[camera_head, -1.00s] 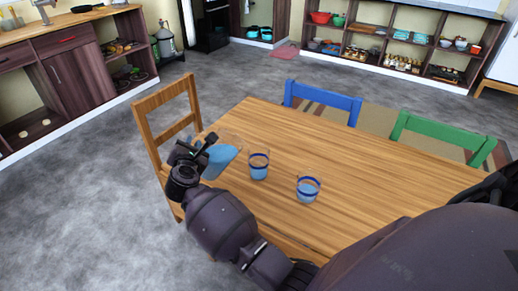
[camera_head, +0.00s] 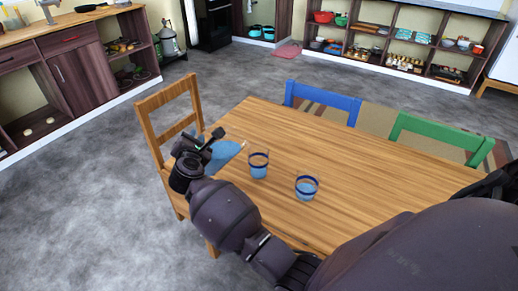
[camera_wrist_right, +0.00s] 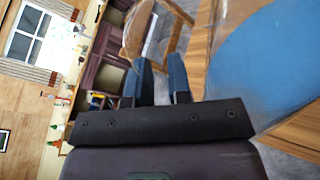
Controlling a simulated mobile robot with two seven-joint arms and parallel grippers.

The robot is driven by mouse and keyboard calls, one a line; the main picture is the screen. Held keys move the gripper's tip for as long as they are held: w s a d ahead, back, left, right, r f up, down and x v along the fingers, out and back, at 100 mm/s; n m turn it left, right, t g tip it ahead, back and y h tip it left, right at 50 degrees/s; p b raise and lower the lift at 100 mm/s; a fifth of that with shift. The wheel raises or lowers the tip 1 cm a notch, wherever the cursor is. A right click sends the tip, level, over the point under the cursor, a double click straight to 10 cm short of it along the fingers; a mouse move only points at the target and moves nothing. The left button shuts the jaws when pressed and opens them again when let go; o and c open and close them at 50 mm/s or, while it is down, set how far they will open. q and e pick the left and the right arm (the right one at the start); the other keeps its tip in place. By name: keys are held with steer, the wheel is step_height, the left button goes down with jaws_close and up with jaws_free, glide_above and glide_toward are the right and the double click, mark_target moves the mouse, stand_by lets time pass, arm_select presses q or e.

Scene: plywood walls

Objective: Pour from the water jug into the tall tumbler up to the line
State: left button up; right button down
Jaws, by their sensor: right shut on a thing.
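My right gripper (camera_head: 212,141) is shut on the clear water jug (camera_head: 226,152), which holds blue water. The jug is strongly tilted, its mouth toward the right, beside the left glass. The arm partly hides it. The water also fills the right of the wrist view (camera_wrist_right: 270,55), near the gripper fingers (camera_wrist_right: 160,80). The left glass (camera_head: 259,166) looks the taller and is likely the tall tumbler. It stands upright with a dark blue band near its top and blue water below. I see no clear stream between jug and glass. My left gripper is not in view.
A second, shorter-looking banded glass (camera_head: 306,188) with blue water stands to the right on the wooden table (camera_head: 370,180). A wooden chair (camera_head: 165,110), a blue chair (camera_head: 322,100) and a green chair (camera_head: 440,135) surround the table. Its right part is clear.

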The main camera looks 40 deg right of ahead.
steer(key=shift+w+d+r, duration=0.1)
steer(key=shift+w+r, duration=0.05)
steer(key=shift+r, duration=0.3)
steer(key=shift+d+r+m+p, duration=0.15)
steer(key=shift+r+m+p, duration=0.25)
steer(key=shift+p, duration=0.1)
steer(key=shift+s, duration=0.25)
steer(key=shift+w+d+r, duration=0.1)
steer(key=shift+r, duration=0.1)
steer(key=shift+r+m+y, duration=0.1)
steer(key=shift+m+y, duration=0.2)
steer(key=shift+d+r+p, duration=0.1)
steer(key=shift+r+p, duration=0.05)
steer(key=shift+p, duration=0.15)
steer(key=shift+r, duration=0.2)
steer(key=shift+s+d+r+m+p, duration=0.25)
steer(key=shift+r+m+p, duration=0.15)
steer(key=shift+m, duration=0.1)
